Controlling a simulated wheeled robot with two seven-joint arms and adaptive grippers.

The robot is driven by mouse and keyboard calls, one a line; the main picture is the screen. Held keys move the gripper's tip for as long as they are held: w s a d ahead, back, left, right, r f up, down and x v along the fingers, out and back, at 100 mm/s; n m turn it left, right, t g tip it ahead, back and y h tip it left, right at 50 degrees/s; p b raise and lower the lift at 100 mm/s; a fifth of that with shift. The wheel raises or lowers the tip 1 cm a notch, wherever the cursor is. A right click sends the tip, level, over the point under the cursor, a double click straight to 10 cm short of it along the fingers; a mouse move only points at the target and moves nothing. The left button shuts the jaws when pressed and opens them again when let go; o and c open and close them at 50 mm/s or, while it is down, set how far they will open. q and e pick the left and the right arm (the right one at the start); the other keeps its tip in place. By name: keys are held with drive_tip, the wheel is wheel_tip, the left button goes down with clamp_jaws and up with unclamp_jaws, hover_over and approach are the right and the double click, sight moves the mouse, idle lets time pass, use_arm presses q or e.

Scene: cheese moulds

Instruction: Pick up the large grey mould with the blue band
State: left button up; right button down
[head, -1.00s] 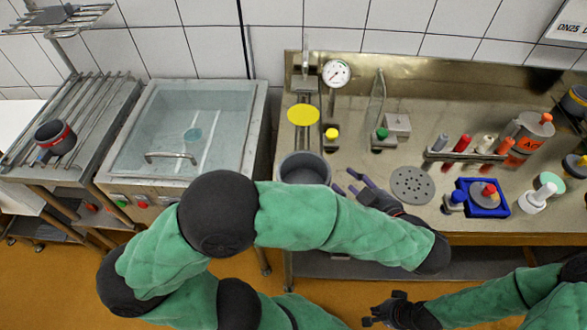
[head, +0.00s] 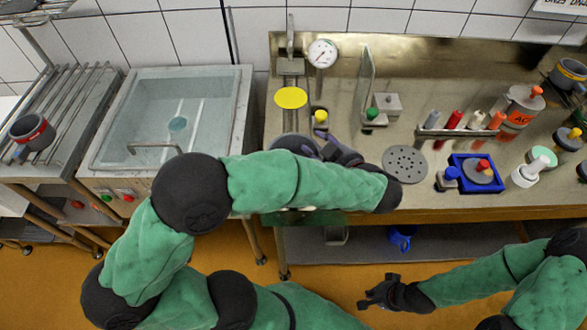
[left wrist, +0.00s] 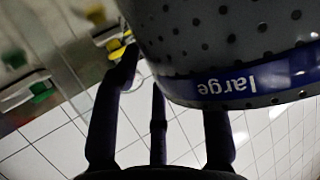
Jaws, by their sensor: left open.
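The large grey mould (head: 287,142) stands at the front left of the steel bench, mostly hidden behind my left arm in the head view. The left wrist view shows its dotted grey wall (left wrist: 215,35) close up, with a blue band (left wrist: 245,82) reading "large" upside down. My left gripper (head: 316,148) is open at the mould's right side. Its dark fingers (left wrist: 158,105) show close to the mould in the left wrist view; I cannot tell whether they touch it. My right gripper (head: 374,292) looks open and empty, low in front of the bench.
A yellow disc (head: 291,98), a yellow-capped bottle (head: 320,117) and a gauge (head: 322,53) are behind the mould. A perforated drain plate (head: 405,164) and a blue tray (head: 477,186) lie to the right. A glass-lidded vat (head: 172,112) is left. A red-banded mould (head: 32,131) sits on the rack.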

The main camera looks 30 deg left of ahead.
use_arm(q)
drive_tip(key=shift+a, duration=0.1)
clamp_jaws()
idle(0.3)
